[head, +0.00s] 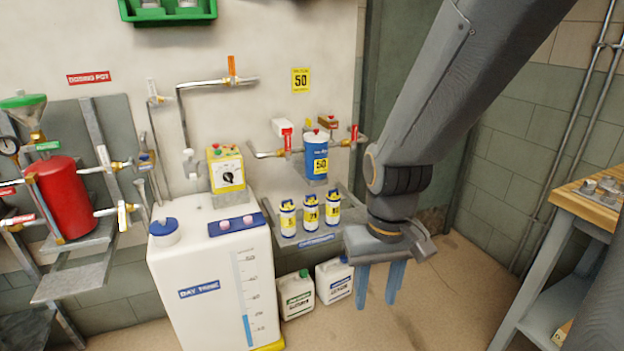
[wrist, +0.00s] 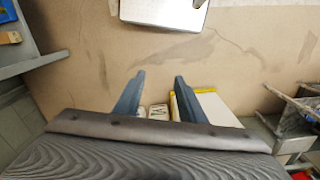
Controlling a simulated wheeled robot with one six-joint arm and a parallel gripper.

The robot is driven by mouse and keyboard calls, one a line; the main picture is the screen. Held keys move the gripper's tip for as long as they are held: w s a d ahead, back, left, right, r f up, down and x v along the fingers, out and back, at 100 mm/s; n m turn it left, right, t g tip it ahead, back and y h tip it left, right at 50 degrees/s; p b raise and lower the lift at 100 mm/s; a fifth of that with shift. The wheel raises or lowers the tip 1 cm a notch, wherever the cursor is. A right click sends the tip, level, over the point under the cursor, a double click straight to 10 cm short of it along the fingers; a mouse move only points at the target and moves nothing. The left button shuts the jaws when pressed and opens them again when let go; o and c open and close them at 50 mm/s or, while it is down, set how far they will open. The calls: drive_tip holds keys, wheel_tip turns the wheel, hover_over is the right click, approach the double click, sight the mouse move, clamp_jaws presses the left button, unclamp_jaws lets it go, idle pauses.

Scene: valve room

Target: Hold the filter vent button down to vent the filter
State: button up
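The blue filter housing (head: 317,160) with a yellow "50" label is mounted on pipework at the wall, in the middle of the head view. A small red button-like part (head: 316,131) sits on its top; I cannot read any marking on it. My gripper (head: 378,288) is to the right of and nearer than the filter, with its fingers pointing down over the floor. The fingers are apart with nothing between them, and it also shows open in the wrist view (wrist: 155,85). It touches nothing. The filter does not show in the wrist view.
Red-tagged valves (head: 287,139) flank the filter. Several cartridges (head: 310,213) stand on a shelf below it. The white day tank (head: 205,270) stands left, jerrycans (head: 334,280) on the floor. A workbench (head: 590,205) is at right. Floor between is free.

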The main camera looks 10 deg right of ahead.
clamp_jaws()
idle(1.9)
